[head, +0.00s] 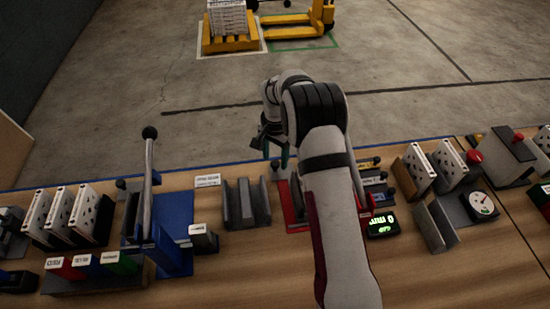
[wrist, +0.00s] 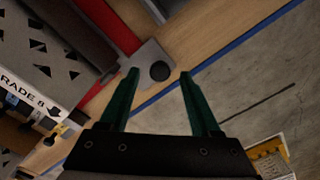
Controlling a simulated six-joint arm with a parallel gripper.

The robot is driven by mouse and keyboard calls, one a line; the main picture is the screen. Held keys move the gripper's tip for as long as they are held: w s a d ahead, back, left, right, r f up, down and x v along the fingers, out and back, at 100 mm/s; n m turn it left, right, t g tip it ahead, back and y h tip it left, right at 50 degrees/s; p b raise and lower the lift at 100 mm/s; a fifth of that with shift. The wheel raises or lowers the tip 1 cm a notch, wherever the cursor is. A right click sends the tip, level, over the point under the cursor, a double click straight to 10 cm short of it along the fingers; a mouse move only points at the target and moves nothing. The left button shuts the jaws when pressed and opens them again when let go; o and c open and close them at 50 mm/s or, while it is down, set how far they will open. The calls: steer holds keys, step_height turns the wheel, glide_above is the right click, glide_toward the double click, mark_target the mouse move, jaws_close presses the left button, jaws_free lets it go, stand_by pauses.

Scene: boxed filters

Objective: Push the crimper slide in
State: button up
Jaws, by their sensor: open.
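A red-based fixture (head: 291,219), which I take to be the crimper, stands mid-bench, partly hidden behind my arm. In the wrist view its red edge (wrist: 112,22) shows with a grey plate (wrist: 138,62) carrying a round black knob (wrist: 160,71); I take these for the slide. A perforated filter block with a "GRADE 8" label (wrist: 30,95) sits in the fixture. My gripper (wrist: 159,76) is open with green fingers, and the knob appears between the fingertips. Whether it touches the knob I cannot tell. In the head view my gripper (head: 275,153) is near the bench's far edge.
A blue press with an upright lever (head: 149,180) stands left, with a grey channel holder (head: 246,204) between it and the fixture. A green-lit display (head: 383,224) and a round dial (head: 482,203) are at right. Boxed filters (head: 75,212) stand far left. Floor lies beyond the bench.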

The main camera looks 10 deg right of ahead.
steer(key=shift+f, duration=0.65)
jaws_close()
stand_by(1.0)
